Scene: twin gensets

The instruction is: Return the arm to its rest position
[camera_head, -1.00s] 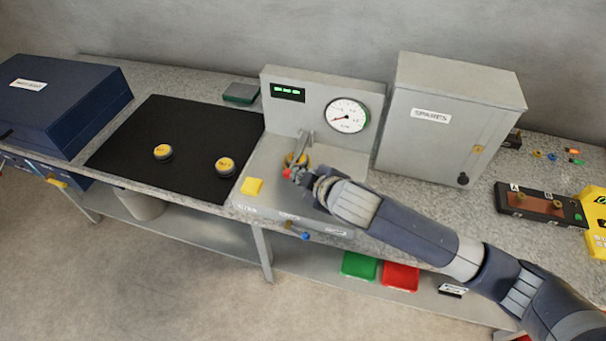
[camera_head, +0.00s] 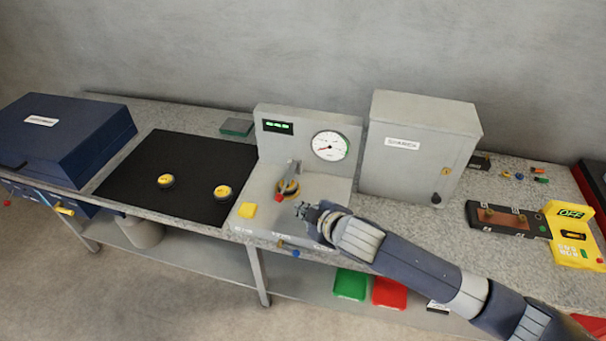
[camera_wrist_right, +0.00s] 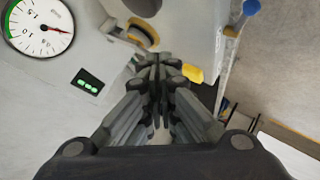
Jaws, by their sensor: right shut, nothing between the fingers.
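My right gripper (camera_head: 306,210) is over the front of the grey test stand (camera_head: 325,191), a little right of its red-tipped clamp lever (camera_head: 279,196). It also shows in the right wrist view (camera_wrist_right: 158,66), where its fingers are closed together with nothing between them. A yellow-and-black round part (camera_head: 290,188) sits under the clamp on the stand, apart from the gripper. The gauge (camera_head: 330,146) and the green display (camera_head: 277,127) are on the stand's upright panel. My left gripper is not in view.
A black mat (camera_head: 150,195) with two yellow-topped round parts lies left of the stand. A yellow block (camera_head: 247,210) sits at the stand's front left. A grey cabinet (camera_head: 418,150) stands close on the right. A yellow meter (camera_head: 572,235) is at far right. A blue case (camera_head: 65,140) is at far left.

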